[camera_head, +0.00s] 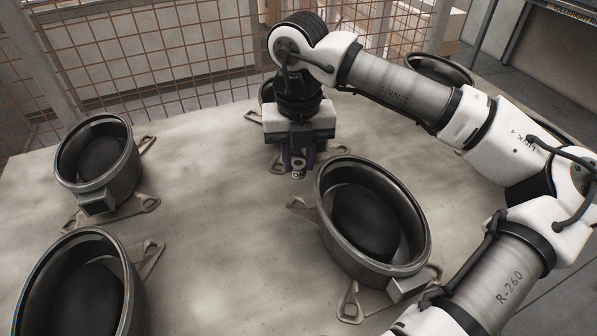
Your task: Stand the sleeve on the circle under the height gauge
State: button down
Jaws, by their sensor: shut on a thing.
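My gripper (299,165) points down at the back middle of the pallet top, with dark purple fingers. It is shut on a small grey metal piece (298,173) that shows low between the fingertips. This looks like the sleeve, but it is too small to make out fully. It is close to the metal feet of a compressor shell, and I cannot tell whether it touches them or the surface. The height gauge and the circle do not show in this view.
Open dark compressor shells with looped feet stand on the pale pallet top (215,220): one front right (325,210), one back left (130,175), one front left (135,290). Another is mostly hidden behind my gripper. A mesh fence (170,50) runs behind. The middle is clear.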

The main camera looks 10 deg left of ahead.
aim_at(298, 164)
jog(key=shift+f, duration=2.15)
jog(key=shift+f, duration=0.15)
jog(key=shift+f, duration=0.1)
jog(key=c, duration=1.2)
grip_release()
jog(key=shift+o, duration=0.2)
jog(key=shift+r, duration=0.2)
